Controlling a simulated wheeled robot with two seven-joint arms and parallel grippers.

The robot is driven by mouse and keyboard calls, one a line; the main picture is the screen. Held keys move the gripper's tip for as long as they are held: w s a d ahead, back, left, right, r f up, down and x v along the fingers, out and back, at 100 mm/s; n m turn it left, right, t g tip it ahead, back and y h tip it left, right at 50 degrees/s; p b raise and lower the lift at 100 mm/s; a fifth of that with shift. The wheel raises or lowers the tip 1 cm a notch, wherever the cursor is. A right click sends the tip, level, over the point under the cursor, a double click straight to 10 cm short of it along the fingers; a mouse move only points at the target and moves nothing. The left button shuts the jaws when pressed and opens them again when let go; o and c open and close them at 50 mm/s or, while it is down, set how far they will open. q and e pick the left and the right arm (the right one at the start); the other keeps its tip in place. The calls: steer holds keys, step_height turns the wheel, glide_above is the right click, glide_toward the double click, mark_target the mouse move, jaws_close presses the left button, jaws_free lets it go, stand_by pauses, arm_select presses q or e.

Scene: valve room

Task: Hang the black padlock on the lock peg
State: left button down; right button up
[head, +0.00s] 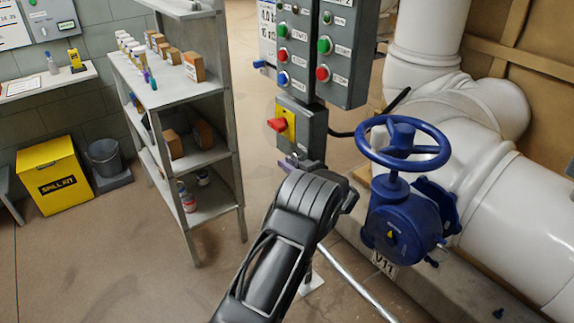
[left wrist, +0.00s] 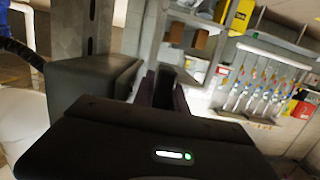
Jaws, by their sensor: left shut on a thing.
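My left gripper (head: 291,165) is at the foot of the grey control box column, just below the isolator box with the red handle (head: 279,125). My own black wrist covers most of it in the head view. In the left wrist view the fingers (left wrist: 164,92) are close together on a dark thing, mostly hidden, which fits the black padlock. I cannot make out its shackle. I cannot pick out the lock peg for sure in either view. My right gripper is not in view.
A blue handwheel valve (head: 403,145) on thick white pipes (head: 490,190) stands close to the right of my arm. A grey shelf rack (head: 195,92) with small boxes and bottles is to the left. A yellow spill kit bin (head: 55,177) and a bucket (head: 104,157) are by the wall.

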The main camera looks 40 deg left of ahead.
arm_select(q)
steer(key=shift+w+f+b, duration=0.2)
steer(key=shift+f+b, duration=0.15)
steer(key=shift+f, duration=0.05)
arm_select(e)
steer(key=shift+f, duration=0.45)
arm_select(q)
steer(key=shift+d, duration=0.1)
stand_by(0.4)
steer(key=c, duration=1.3)
jaws_free()
steer(key=shift+r, duration=0.15)
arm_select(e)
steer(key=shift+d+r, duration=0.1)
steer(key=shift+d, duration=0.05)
